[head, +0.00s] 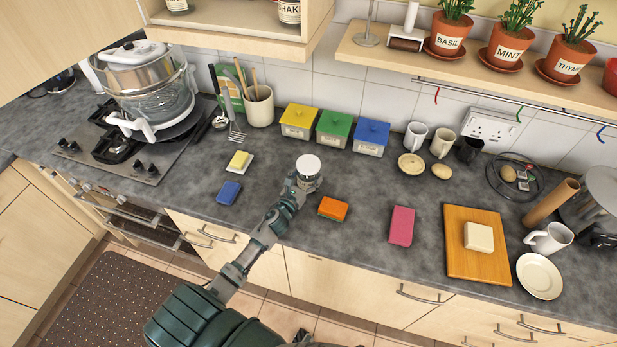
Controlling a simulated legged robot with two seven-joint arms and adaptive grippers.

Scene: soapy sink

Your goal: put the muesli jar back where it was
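A small jar with a white lid (308,164) stands upright over the middle of the counter. It is the likely muesli jar, but no label can be read. My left gripper (304,184) is at the jar's near side, with its fingers against the jar body, and looks shut on it. The fingers and lid hide most of the body. I cannot tell whether the jar's base touches the counter. My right gripper is out of view.
Yellow (299,121), green (334,129) and blue (371,137) boxes stand behind the jar. An orange sponge (333,208) lies right of the gripper, a blue sponge (229,192) left. An open wall cupboard (240,22) and a shelf (400,52) hang above.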

